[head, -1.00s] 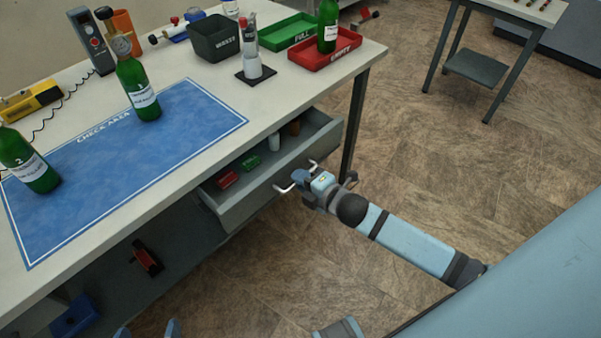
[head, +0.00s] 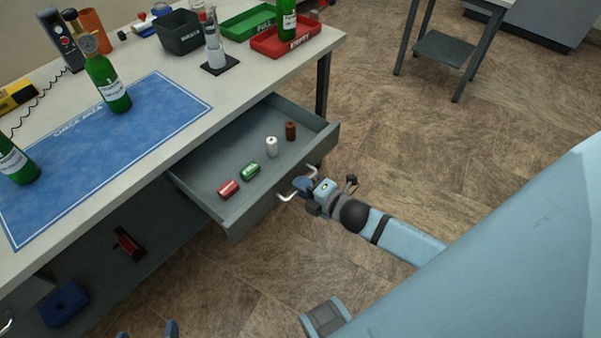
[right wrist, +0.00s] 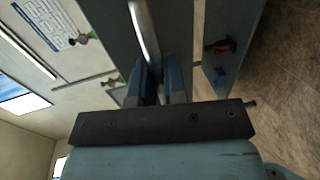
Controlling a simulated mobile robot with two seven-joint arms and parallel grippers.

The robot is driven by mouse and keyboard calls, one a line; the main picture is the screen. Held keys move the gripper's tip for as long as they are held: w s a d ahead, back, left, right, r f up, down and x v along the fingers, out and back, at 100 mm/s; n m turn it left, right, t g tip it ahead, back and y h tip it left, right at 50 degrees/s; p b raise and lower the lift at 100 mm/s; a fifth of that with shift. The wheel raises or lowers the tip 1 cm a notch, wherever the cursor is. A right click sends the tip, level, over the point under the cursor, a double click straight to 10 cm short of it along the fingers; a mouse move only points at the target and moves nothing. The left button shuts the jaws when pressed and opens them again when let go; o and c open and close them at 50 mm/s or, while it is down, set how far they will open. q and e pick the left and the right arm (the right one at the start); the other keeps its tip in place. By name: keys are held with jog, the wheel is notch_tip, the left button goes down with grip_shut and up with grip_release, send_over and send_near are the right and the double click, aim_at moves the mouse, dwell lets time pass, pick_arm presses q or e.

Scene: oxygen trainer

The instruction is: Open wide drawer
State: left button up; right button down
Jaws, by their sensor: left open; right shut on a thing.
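The wide drawer (head: 207,202) under the workbench stands pulled well out, its grey inside showing. It holds a red item (head: 228,189), a green item (head: 250,171), a white item (head: 271,147) and a brown item (head: 290,131). My right gripper (head: 305,186) is shut on the drawer's pale bar handle (head: 287,197) at the front. In the right wrist view the handle (right wrist: 145,35) runs between the blue fingers (right wrist: 158,82). My left gripper (head: 147,331) is open and empty at the bottom edge, apart from the drawer; only its fingertips show.
The bench top carries a blue check mat (head: 75,165), green bottles (head: 108,84), a dark waste bin (head: 178,33), a green tray (head: 247,22) and a red tray (head: 300,42). A lower shelf holds a blue item (head: 63,304). The floor right of the drawer is clear.

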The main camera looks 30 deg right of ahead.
jog(key=c, duration=1.2)
grip_release()
jog(key=p+v, duration=0.1)
jog(key=v, duration=1.2)
jog(key=shift+s+d, duration=0.15)
jog(key=shift+s, duration=0.2)
jog(key=shift+r, duration=0.1)
jog(key=shift+s, duration=0.1)
